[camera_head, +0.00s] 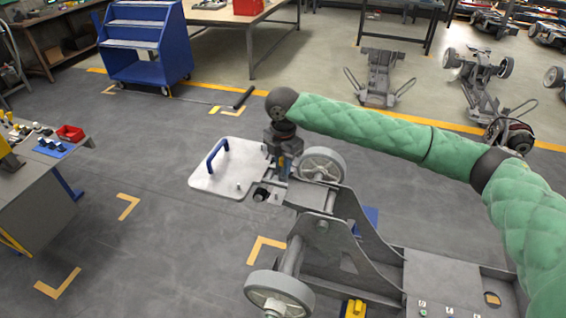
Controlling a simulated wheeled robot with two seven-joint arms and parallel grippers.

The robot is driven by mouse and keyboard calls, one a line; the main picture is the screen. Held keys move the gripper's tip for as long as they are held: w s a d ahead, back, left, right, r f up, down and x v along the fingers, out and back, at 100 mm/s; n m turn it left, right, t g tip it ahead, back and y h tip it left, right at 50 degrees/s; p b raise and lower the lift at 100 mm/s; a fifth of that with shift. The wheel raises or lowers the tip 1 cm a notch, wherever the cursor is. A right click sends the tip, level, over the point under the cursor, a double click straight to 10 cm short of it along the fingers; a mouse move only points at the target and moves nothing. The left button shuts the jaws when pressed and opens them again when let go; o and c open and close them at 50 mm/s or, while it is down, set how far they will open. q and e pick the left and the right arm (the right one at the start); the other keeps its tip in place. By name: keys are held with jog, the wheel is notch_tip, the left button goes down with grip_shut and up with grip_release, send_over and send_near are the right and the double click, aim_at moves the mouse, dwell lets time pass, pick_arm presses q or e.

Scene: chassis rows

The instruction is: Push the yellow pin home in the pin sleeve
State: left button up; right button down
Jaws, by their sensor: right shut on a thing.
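My right gripper (283,168) reaches in from the right on a green-padded arm and points down over the front end of the grey chassis (350,265). It is shut on the yellow pin (281,161), of which only a small patch of yellow shows between the dark jaws. The pin sleeve is hidden or too small to make out under the gripper, so I cannot tell how deep the pin sits. My left gripper is not in view.
A white plate with a blue handle (217,158) lies left of the gripper, and a wheel (322,165) stands close on its right. A workbench (40,185) is at the left. A blue step cart (145,45) and more chassis (379,78) stand behind. Floor at left centre is clear.

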jog(key=shift+f, duration=0.55)
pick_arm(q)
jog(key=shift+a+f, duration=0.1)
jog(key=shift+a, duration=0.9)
pick_arm(e)
jog(key=shift+f, duration=0.2)
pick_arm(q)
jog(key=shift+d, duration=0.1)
pick_arm(e)
jog(key=shift+f, duration=0.1)
